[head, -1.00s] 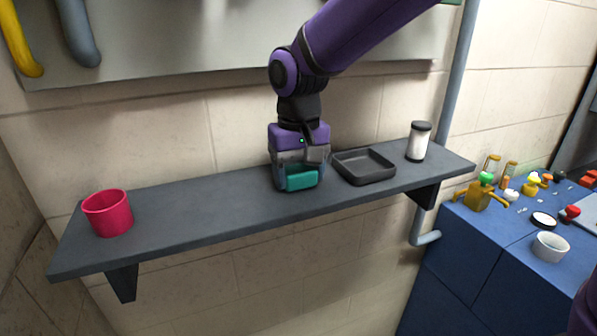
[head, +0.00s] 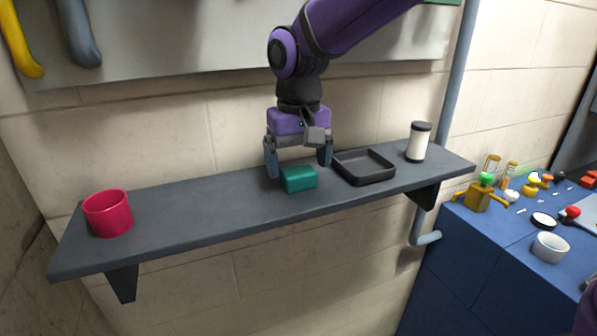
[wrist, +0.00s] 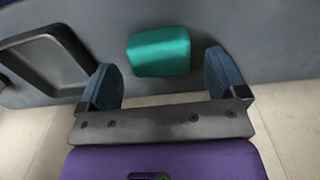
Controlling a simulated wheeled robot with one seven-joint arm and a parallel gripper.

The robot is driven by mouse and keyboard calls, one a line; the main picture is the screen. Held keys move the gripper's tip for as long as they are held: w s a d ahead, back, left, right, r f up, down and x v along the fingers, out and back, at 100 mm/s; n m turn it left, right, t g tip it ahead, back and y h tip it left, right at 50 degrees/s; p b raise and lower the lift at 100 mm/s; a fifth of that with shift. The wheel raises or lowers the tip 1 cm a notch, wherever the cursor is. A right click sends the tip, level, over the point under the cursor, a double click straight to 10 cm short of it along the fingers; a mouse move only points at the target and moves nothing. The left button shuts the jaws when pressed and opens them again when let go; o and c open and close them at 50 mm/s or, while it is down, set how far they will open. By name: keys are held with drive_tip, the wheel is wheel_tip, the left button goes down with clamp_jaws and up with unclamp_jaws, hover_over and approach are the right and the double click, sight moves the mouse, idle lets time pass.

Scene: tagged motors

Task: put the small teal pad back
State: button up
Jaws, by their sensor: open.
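The small teal pad (head: 299,179) is a rounded block lying on the dark grey wall shelf (head: 215,197), left of the black tray. It also shows in the wrist view (wrist: 159,52), apart from both fingers. My gripper (head: 298,168) is open and empty, just above and behind the pad, with its fingers spread to either side of it. In the wrist view my gripper (wrist: 163,80) has a clear gap between its fingers.
The shallow black tray (head: 363,167) is empty, close to the right of my gripper. A white jar with a dark lid (head: 418,142) stands near the shelf's right end, and a pink cup (head: 108,213) at the left. A blue cabinet (head: 480,240) with small items is at right.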

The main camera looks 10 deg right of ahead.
sight(299, 170)
wheel_tip(299, 170, up, 9)
drive_tip(key=shift+r, duration=0.15)
